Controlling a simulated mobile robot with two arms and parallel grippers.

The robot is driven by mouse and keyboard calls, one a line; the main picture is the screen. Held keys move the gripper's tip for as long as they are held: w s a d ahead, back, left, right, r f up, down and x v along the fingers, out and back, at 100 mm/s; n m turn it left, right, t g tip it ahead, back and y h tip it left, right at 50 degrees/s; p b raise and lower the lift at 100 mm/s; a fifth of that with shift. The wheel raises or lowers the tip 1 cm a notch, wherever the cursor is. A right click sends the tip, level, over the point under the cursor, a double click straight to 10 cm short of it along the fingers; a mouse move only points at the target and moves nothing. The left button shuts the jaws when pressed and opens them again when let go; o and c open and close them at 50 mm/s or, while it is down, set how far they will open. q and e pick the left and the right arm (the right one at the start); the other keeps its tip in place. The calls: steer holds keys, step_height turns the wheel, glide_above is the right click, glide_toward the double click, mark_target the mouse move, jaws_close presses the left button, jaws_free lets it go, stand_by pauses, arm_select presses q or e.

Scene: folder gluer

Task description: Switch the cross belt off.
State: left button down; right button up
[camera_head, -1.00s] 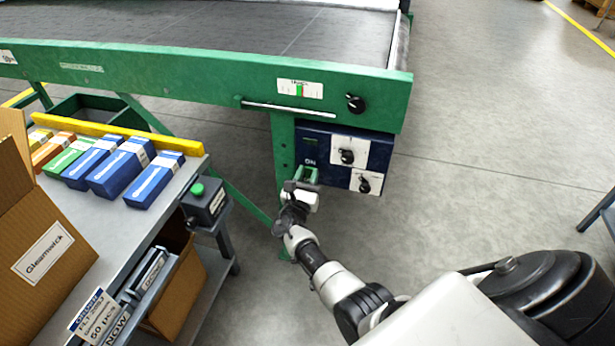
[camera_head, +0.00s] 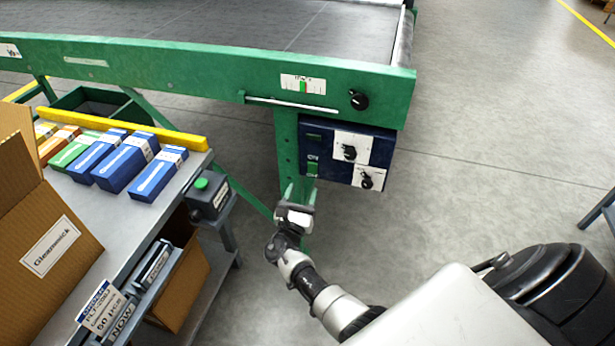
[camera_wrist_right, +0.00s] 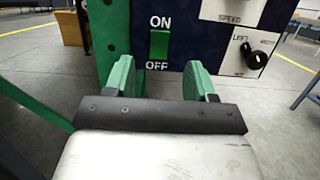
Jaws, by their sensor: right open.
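The blue control box (camera_head: 343,181) hangs under the green conveyor frame. Its green rocker switch (camera_head: 313,169) has a label above and below it. In the right wrist view the switch (camera_wrist_right: 159,44) sits between the words ON above and OFF below. Which way the rocker is pressed cannot be told. My right gripper (camera_head: 301,194) is open and empty, apart from the box and just in front of and below the switch. In the wrist view its two green-tipped fingers (camera_wrist_right: 159,80) stand either side of the switch's line. My left gripper is out of view.
Black knobs on white plates (camera_head: 350,150) sit right of the switch. The green leg (camera_head: 286,150) stands just left of it. A grey table (camera_head: 120,222) with several small boxes and a green-button box (camera_head: 209,196) is at left.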

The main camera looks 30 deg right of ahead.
steer(key=shift+v, duration=1.65)
